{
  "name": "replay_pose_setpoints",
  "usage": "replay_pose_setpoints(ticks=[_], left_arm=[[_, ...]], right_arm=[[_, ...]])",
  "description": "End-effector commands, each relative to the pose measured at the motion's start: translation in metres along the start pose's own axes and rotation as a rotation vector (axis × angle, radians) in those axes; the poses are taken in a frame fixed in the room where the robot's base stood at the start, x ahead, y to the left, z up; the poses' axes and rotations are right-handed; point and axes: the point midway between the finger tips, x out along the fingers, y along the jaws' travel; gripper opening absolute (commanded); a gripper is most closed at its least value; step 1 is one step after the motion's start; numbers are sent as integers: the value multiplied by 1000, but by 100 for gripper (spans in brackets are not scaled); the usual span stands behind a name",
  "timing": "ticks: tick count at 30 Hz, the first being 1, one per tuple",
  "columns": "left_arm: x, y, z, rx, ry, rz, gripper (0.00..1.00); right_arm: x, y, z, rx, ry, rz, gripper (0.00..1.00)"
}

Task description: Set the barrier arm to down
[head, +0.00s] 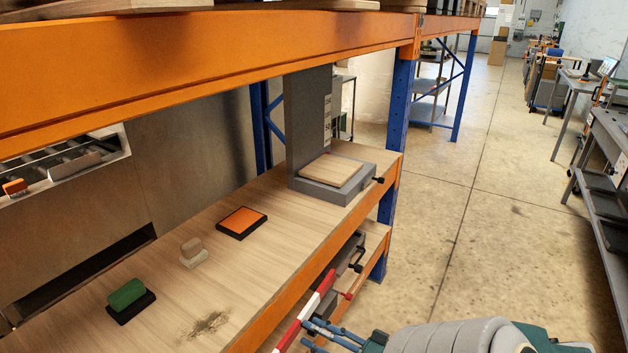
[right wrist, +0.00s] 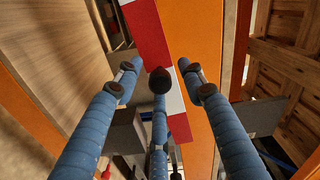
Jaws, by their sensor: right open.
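The barrier arm (head: 318,299) is a red-and-white striped bar. In the head view it runs close below the upper shelf's orange front edge, roughly along it; its exact tilt is hard to tell. Its far end is by a grey bracket (head: 347,258) with dark knobs. My right gripper (head: 318,334) has blue fingers and is open beside the bar's near part. In the right wrist view the bar (right wrist: 149,38) passes between the spread fingers (right wrist: 160,82), with one dark fingertip overlapping it; contact cannot be told. My left gripper is not in view.
The wooden shelf (head: 260,272) holds a green-topped block (head: 125,294), a small beige block (head: 191,250), an orange pad (head: 242,221) and a grey stand (head: 307,115). An orange beam (head: 200,60) crosses above, and a blue post (head: 398,110) stands beyond.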

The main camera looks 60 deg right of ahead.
Motion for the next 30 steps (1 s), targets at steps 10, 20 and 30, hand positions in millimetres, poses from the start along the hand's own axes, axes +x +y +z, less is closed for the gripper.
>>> replay_pose_setpoints(ticks=[10, 20, 30], left_arm=[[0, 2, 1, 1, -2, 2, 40], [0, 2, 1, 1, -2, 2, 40], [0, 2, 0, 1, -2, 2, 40]], right_arm=[[-70, 1, 0, 1, 0, 5, 40], [-111, 0, 0, 1, 0, -1, 40], [-113, 0, 0, 1, 0, -2, 32]])
